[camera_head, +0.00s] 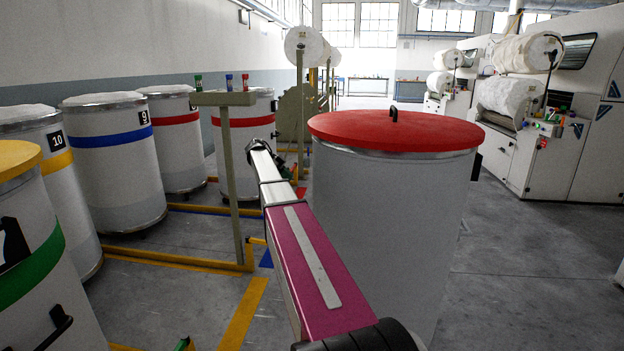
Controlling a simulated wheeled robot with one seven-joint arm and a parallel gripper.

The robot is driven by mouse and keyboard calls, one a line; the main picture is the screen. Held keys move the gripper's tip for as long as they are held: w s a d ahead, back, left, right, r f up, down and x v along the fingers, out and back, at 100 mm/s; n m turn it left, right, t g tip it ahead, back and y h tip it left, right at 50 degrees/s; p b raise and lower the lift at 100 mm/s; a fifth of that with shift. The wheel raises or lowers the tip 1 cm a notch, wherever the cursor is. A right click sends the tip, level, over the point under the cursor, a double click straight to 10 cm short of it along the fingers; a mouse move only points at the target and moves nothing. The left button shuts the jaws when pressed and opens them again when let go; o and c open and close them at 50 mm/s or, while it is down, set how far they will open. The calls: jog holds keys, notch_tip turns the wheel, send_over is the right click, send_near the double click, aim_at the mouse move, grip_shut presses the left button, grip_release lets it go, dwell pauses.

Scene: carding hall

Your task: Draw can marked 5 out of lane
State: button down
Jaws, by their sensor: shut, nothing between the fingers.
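No can with a readable 5 shows. A large pale can (385,225) with a red lid (400,131) and a black lid knob stands right of my arm; a black plate on its right side is edge-on and unreadable. On the left stand a yellow-banded can marked 10 (62,190) and a blue-banded can marked 9 (115,165). Two red-banded cans (175,148) (237,165) stand farther back. My gripper (257,145) is at the arm's far end, shut and empty, seen small in front of the farther red-banded can and left of the red-lidded can.
A green-banded can with a yellow lid (35,225) and a side handle is close at left. A post with a shelf (222,98) holding small colored bobbins stands near my gripper. Yellow floor rails (180,260) edge the lanes. Carding machines (545,130) stand right; open floor (530,265) lies before them.

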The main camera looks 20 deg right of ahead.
jog(key=s+d, duration=0.6)
jog(key=d, duration=0.3)
jog(key=s+d, duration=0.7)
jog(key=d, duration=0.3)
jog(key=shift+d, duration=0.3)
dwell(1.3)
jog(key=shift+s, duration=0.1)
jog(key=shift+s+d, duration=3.45)
jog(key=shift+d, duration=1.65)
jog(key=w+a, duration=0.6)
jog(key=a, duration=0.4)
jog(key=shift+w, duration=0.4)
jog(key=shift+a, duration=0.1)
